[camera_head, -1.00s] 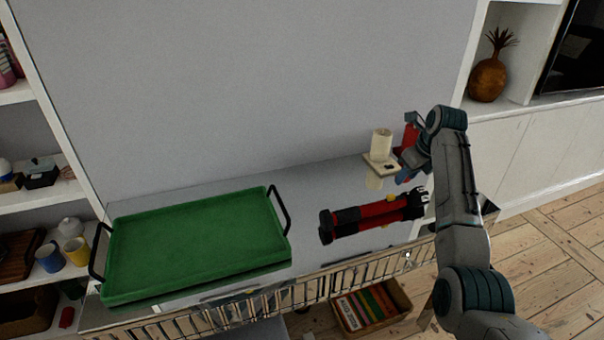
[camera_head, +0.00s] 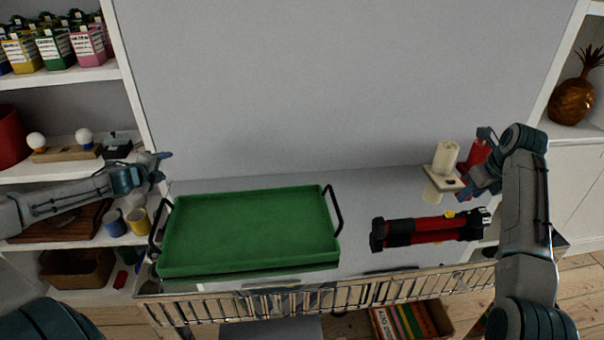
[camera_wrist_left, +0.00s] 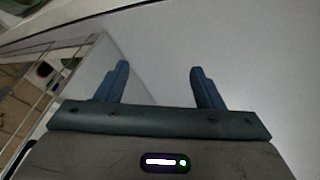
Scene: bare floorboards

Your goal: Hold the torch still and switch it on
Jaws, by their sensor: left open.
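The torch (camera_head: 425,231), red and black with a small yellow spot on top, lies on its side on the shiny table top, right of the green tray. Its toothed black end points right, towards my right arm. My left gripper (camera_head: 162,168) is open and empty, left of the tray and well away from the torch. Its two blue fingers also show apart in the left wrist view (camera_wrist_left: 158,84). My right gripper (camera_head: 477,162) has its fingers spread, behind the torch's right end near a red cylinder (camera_head: 475,153). Whether it touches that cylinder is unclear.
The green tray (camera_head: 250,232) with black handles fills the table's left half. A cream candle (camera_head: 445,157) on a pale square holder stands behind the torch. A metal rail (camera_head: 300,300) runs along the front edge. Shelves with mugs (camera_head: 137,221) stand at left.

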